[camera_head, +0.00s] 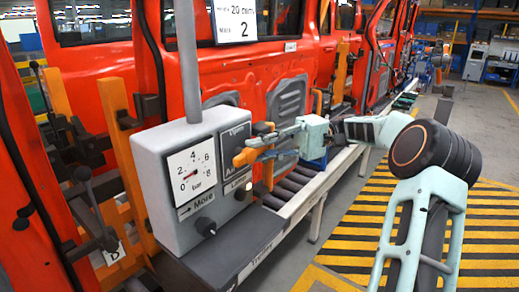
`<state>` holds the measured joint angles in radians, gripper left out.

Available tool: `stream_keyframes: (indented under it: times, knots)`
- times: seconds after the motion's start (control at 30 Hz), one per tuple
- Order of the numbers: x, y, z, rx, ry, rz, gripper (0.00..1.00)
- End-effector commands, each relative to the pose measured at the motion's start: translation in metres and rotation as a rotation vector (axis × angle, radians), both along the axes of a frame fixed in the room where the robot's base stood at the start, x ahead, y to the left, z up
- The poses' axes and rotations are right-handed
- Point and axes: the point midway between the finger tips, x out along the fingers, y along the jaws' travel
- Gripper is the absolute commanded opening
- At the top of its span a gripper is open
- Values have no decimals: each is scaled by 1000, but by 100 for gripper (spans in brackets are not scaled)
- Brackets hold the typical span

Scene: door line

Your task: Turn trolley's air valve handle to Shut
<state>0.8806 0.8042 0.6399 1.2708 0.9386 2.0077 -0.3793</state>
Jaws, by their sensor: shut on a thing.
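The trolley's grey control box (160,165) stands at the left centre, with a dark valve plate on its right-hand face. The orange air valve handle (243,158) sticks out from that plate. My gripper (268,143) reaches in from the right and is shut on the handle, its fingers hiding part of it. The plate's lettering (229,169) is partly covered; "Air" shows, but I cannot read which mark the handle points to.
Black levers (92,205) stand at the left. Red door bodies line the back. Yellow-striped floor (345,225) lies open at the right.

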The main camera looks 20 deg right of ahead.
Motion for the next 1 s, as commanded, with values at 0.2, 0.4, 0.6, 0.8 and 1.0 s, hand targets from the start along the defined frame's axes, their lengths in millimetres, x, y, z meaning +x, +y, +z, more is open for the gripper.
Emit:
stream_keyframes:
  times: [0.2,0.4,0.6,0.8,1.0]
  knots:
    - [0,0,0,-1,0,1,27]
    - [0,0,0,-1,0,1,33]
    - [1,-2,0,0,-1,0,33]
    - [5,-18,-1,3,-1,0,33]
    - [10,-40,-1,4,-2,2,33]
